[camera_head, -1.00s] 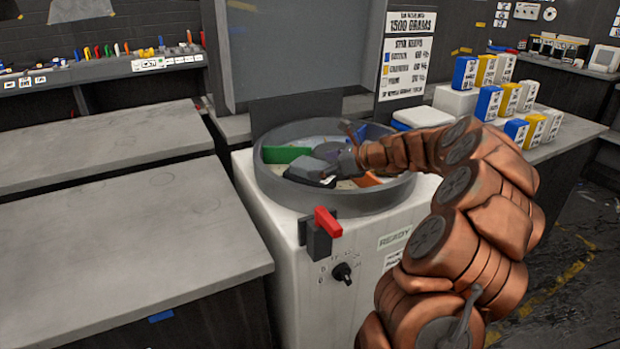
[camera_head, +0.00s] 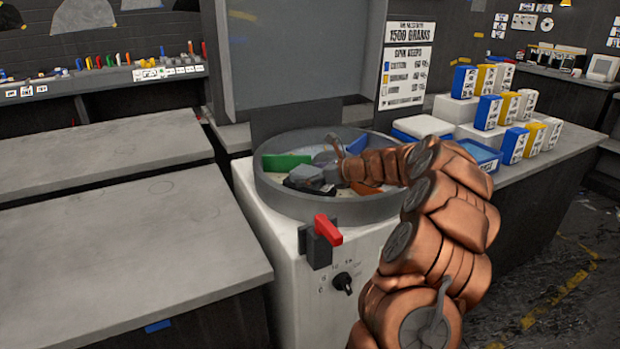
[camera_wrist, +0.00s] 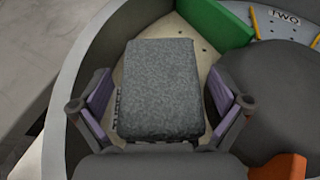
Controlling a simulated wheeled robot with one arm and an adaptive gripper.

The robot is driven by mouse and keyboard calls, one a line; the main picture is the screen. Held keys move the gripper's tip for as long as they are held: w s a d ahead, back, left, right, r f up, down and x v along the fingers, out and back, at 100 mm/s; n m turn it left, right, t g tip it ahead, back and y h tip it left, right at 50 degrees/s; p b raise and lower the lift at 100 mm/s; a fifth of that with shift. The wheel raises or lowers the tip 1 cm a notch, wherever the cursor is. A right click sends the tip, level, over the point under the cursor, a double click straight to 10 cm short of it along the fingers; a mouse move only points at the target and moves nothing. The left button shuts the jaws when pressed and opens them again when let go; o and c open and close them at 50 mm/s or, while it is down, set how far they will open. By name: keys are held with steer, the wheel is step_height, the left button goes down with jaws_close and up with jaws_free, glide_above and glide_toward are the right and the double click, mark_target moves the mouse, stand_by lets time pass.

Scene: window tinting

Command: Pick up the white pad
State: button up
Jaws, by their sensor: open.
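A thick block-shaped pad (camera_wrist: 160,85) with a speckled grey top lies in the round basin, in the middle of the wrist view. It looks grey there, and no plainly white pad shows in the basin. My gripper (camera_wrist: 160,108) is open, with one finger on each side of this pad near its lower end. Whether the fingers touch it cannot be told. In the head view my gripper (camera_head: 308,177) is inside the basin (camera_head: 330,207), and the pad is largely hidden by it.
A green block (camera_wrist: 214,22) and an orange block (camera_wrist: 281,167) lie in the basin around a dark central disc (camera_wrist: 268,95). The basin's raised rim stands close on the left. A red lever (camera_head: 328,229) is on the machine's front. Blue, yellow and white boxes (camera_head: 487,112) stand at right.

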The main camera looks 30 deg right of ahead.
steer(key=c, duration=1.1)
steer(key=shift+o, duration=0.2)
steer(key=shift+r, duration=0.1)
